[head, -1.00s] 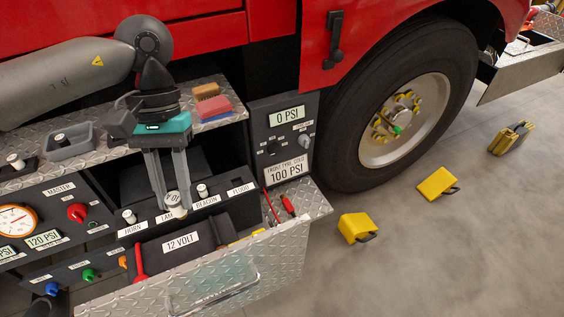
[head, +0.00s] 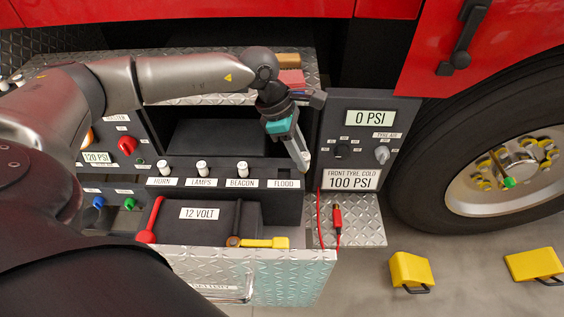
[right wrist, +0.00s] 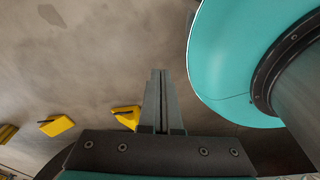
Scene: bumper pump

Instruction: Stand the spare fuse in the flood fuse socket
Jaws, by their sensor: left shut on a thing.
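A fuse row (head: 225,183) labelled HORN, LAMPS, BEACON and FLOOD runs across the black panel. White-capped fuses stand upright at HORN (head: 165,168), LAMPS (head: 201,168) and BEACON (head: 242,168). No fuse shows standing above the FLOOD label (head: 283,184). My left gripper (head: 303,163) is at the row's right end, tilted, just right of and above that label. It is shut on a small pale thing, the spare fuse (head: 307,155), mostly hidden by the fingers. In the right wrist view my right gripper (right wrist: 163,75) is shut and empty, away from the panel.
The gauge panel (head: 355,150) stands close right of my left gripper. Below the row are the 12 VOLT box (head: 205,228), a red-handled tool (head: 150,222), a yellow tool (head: 272,243) and red leads (head: 337,222). Yellow chocks (head: 411,270) lie on the floor.

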